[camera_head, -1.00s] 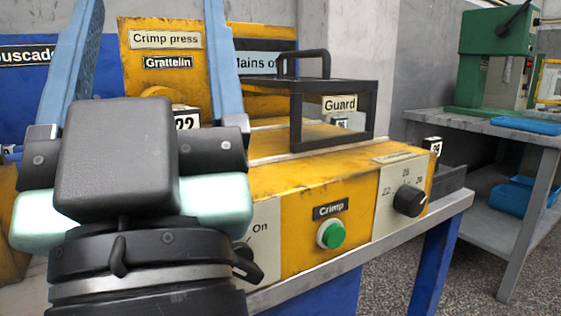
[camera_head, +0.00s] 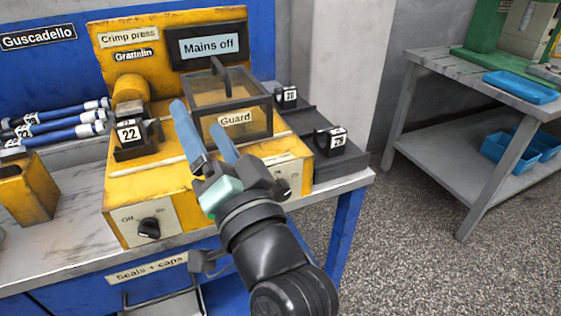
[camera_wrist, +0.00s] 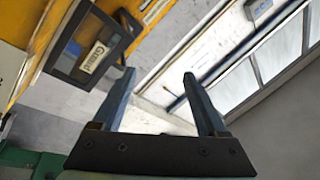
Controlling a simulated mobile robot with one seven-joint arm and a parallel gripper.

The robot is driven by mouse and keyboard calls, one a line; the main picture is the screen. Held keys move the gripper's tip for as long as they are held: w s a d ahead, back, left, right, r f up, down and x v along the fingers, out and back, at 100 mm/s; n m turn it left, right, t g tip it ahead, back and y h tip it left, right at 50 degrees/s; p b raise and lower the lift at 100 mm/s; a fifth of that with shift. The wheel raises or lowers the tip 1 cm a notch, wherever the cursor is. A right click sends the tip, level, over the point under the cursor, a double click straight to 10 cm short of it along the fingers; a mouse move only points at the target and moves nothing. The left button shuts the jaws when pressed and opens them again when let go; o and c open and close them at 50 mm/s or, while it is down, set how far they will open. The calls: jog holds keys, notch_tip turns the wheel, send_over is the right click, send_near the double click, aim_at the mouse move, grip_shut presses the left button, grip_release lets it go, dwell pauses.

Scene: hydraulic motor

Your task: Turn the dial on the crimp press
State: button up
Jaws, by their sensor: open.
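The yellow crimp press (camera_head: 150,190) stands on the bench in the head view. Its numbered dial (camera_head: 283,187) is a dark knob on a pale plate at the right of the front panel, partly covered by my gripper. A second black knob (camera_head: 149,228), marked Off and On, is at the left of the panel. My gripper (camera_head: 197,118) is open, its two blue fingers pointing up in front of the clear guard (camera_head: 236,118) with nothing between them. The green Crimp button is hidden behind my gripper. The wrist view shows the spread, empty fingers (camera_wrist: 158,75) and the guard (camera_wrist: 90,48).
A block marked 22 (camera_head: 130,135) sits at the press's left. Blocks marked 29 (camera_head: 332,139) and another number (camera_head: 288,96) sit in a dark rack at the right. A "Mains off" sign (camera_head: 207,45) is behind. A grey table (camera_head: 440,75) stands right, across open floor.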

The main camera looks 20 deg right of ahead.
jog(key=s+d+f+m+g+p, duration=0.25)
jog(key=d+f+m+p, duration=0.35)
jog(key=f+m+p, duration=0.3)
jog(key=m+h+p, duration=0.4)
jog(key=m+p, duration=0.2)
jog(key=m, duration=1)
send_near(283, 196)
jog(key=w, duration=0.8)
jog(key=shift+w+d+r, duration=0.15)
jog(key=shift+w+r, duration=0.05)
jog(key=shift+w, duration=0.15)
grip_shut()
